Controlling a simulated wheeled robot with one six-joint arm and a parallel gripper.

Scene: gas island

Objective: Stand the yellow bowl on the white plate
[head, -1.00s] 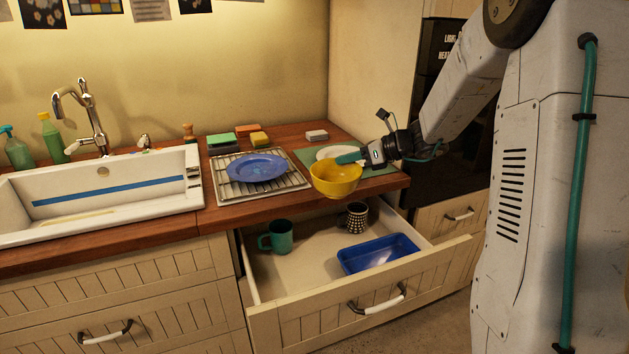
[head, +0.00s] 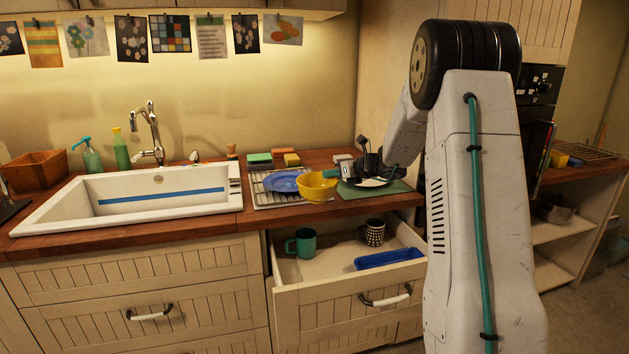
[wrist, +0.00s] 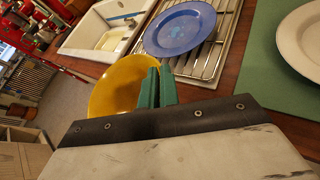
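The yellow bowl (head: 317,188) is held at its rim by my gripper (head: 337,174), near the counter's front edge. In the wrist view the green fingertips (wrist: 157,88) are closed on the right side of the bowl (wrist: 118,82), which looks roughly upright. The white plate (head: 372,182) lies on a green mat to the right of the bowl, partly hidden by my gripper in the head view. In the wrist view the white plate (wrist: 302,40) is at the upper right, cut by the frame edge, with nothing visible on it.
A blue plate (head: 284,181) sits on a wire rack (head: 262,195) left of the bowl. Below, an open drawer (head: 345,302) holds a teal mug (head: 303,243), a patterned mug (head: 373,233) and a blue tray (head: 388,259). The sink (head: 130,203) is further left.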

